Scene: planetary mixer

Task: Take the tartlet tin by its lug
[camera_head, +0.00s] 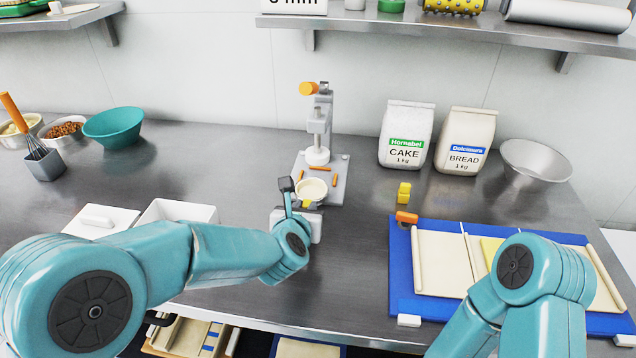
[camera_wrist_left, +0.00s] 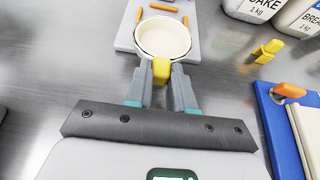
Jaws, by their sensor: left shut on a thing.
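The tartlet tin (camera_head: 311,187) is a small round pale cup with a cream-coloured inside, at the front of a grey press (camera_head: 338,188). It also shows at the top of the left wrist view (camera_wrist_left: 163,38). Its yellow lug (camera_wrist_left: 161,70) points toward my left gripper (camera_wrist_left: 162,78), which is shut on it with one finger on each side. In the head view my left gripper (camera_head: 306,206) is partly hidden by its own wrist. I cannot tell whether the tin touches the press base. My right gripper is out of view; only its arm shows.
The press plunger (camera_head: 317,155) stands just behind the tin, with orange strips on the base around it. A blue board with pale dough (camera_head: 440,262) lies to the right, near a yellow piece (camera_head: 404,192). White containers (camera_head: 180,211) stand left. Flour bags (camera_head: 406,134) stand behind.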

